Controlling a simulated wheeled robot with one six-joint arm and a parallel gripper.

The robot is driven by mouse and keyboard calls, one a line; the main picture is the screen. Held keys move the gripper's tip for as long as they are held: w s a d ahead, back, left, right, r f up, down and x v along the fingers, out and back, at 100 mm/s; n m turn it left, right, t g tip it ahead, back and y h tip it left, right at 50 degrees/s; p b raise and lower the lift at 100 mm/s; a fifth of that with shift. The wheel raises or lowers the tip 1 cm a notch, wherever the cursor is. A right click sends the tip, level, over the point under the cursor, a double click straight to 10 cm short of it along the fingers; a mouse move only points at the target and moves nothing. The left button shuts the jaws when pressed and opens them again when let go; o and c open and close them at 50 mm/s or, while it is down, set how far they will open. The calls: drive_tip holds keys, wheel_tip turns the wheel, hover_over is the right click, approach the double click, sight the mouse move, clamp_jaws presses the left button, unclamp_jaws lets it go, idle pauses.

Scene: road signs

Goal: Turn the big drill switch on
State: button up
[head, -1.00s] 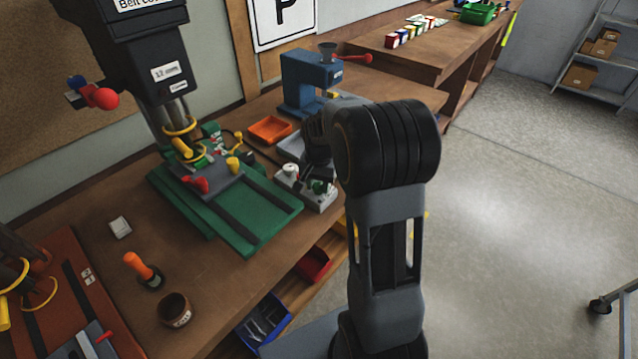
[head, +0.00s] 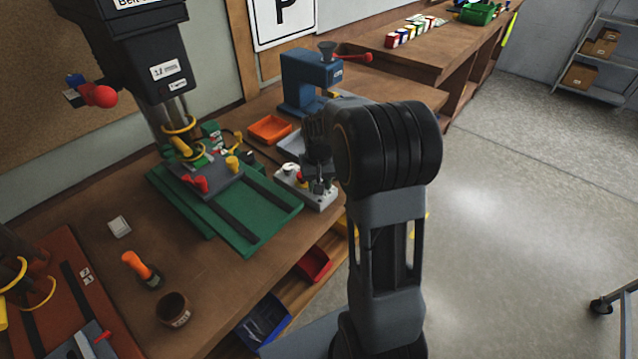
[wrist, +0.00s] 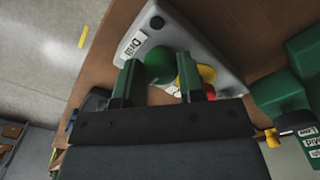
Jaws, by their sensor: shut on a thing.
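The drill's grey switch box (head: 318,202) stands at the right end of the bench, beside the green drill base (head: 245,232). In the wrist view the grey box (wrist: 186,42) carries a label, a round green knob (wrist: 159,66) and red and yellow parts (wrist: 207,74) beside the knob. My gripper (head: 318,186) is down at the box. In the wrist view its two green fingers stand on either side of the green knob, shut on it. In the head view my gripper hides the knob. The big drill (head: 160,75) stands at the left.
An orange tray (head: 270,129) and a blue press (head: 305,82) stand behind the box. A second, red-based machine (head: 60,290) is at the lower left.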

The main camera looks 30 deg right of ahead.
drive_tip(key=n, duration=0.6)
drive_tip(key=shift+n, duration=0.4)
idle(0.4)
drive_tip(key=o, duration=0.6)
drive_tip(key=shift+o, duration=0.2)
drive_tip(key=shift+r, duration=0.1)
wheel_tip(320, 180, up, 14)
drive_tip(key=shift+b, duration=0.35)
